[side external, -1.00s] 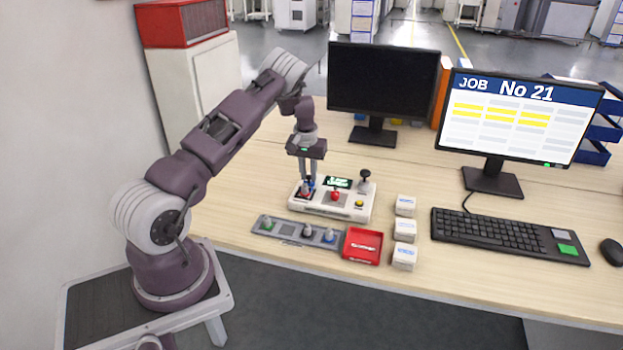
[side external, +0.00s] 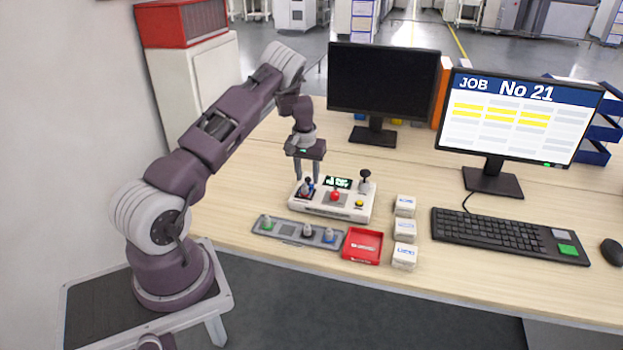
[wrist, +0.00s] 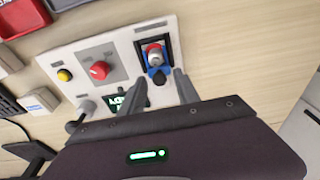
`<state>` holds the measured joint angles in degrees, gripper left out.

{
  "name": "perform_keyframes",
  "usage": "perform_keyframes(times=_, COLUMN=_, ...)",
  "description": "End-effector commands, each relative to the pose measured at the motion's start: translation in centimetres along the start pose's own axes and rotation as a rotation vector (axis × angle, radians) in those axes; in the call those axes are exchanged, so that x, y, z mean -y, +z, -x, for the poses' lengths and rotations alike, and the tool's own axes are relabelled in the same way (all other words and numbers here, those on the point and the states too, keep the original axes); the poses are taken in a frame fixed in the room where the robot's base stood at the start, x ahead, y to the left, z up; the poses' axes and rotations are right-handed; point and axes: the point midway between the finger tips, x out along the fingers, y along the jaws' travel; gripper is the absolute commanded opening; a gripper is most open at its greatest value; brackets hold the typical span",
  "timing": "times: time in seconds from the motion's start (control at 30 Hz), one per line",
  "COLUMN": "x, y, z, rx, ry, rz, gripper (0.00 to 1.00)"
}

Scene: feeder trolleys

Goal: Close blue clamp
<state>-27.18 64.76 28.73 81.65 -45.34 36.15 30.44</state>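The blue clamp (wrist: 157,74) sits at the end of a dark socket on the white control box (side external: 331,207). It has a dark knob and shows small in the side view (side external: 309,183). A grey part with a red ring (wrist: 153,52) stands in the socket beside the clamp. In the wrist view my gripper (wrist: 160,87) has one finger on each side of the clamp's knob. Whether a finger touches the clamp is not clear.
The box also carries a red knob (side external: 335,195), a yellow button (side external: 359,203), a small screen and a black joystick (side external: 365,178). In front lie a grey tray (side external: 277,231) with several parts and a red tray (side external: 362,254). White boxes (side external: 405,230) stand to the right.

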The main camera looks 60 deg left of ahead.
Motion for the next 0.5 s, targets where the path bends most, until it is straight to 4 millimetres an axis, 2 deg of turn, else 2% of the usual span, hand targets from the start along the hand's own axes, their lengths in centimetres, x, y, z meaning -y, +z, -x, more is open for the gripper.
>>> perform_keyframes(times=0.5, x=0.0, y=-2.8, z=5.9, rx=-0.003, ry=-0.001, rz=-0.001, gripper=0.38)
